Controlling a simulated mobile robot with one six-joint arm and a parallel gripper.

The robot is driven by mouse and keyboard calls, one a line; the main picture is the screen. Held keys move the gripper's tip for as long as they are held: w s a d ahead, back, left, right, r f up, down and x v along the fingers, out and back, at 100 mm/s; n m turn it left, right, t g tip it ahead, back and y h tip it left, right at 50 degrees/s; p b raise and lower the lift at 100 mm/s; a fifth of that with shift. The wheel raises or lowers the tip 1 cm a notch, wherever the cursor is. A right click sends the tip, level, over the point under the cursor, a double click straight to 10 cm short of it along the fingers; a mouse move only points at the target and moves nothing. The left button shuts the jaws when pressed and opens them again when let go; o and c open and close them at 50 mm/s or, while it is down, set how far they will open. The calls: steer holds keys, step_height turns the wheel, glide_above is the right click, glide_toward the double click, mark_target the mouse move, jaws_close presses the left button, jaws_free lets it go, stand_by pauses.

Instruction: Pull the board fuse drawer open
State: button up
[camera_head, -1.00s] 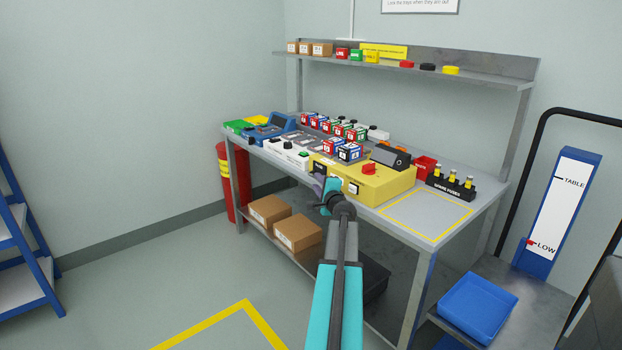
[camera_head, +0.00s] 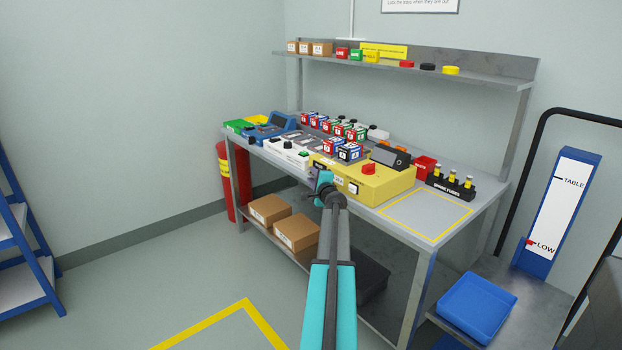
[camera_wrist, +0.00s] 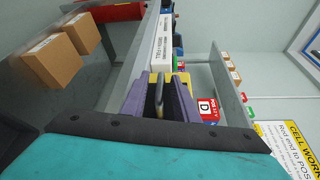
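The yellow board (camera_head: 385,187), with a red knob on top, sits at the front edge of the workbench. My gripper (camera_head: 319,180) is in front of its left front corner and hides part of that face. In the wrist view, the two purple fingers of my gripper (camera_wrist: 160,100) stand apart. A dark handle-like loop (camera_wrist: 158,92) shows between them, with a yellow surface of the board (camera_wrist: 163,78) behind it. The fingers look open around the loop; contact is unclear. The drawer front itself cannot be made out.
The workbench (camera_head: 404,232) has a white box (camera_head: 285,153) left of the board and several labelled cubes (camera_head: 349,152) behind it. A fuse rack (camera_head: 450,187) stands to the right. Cardboard boxes (camera_head: 296,233) lie on the lower shelf. Floor in front is clear.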

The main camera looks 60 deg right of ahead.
jaws_close()
steer(key=shift+s+f, duration=0.1)
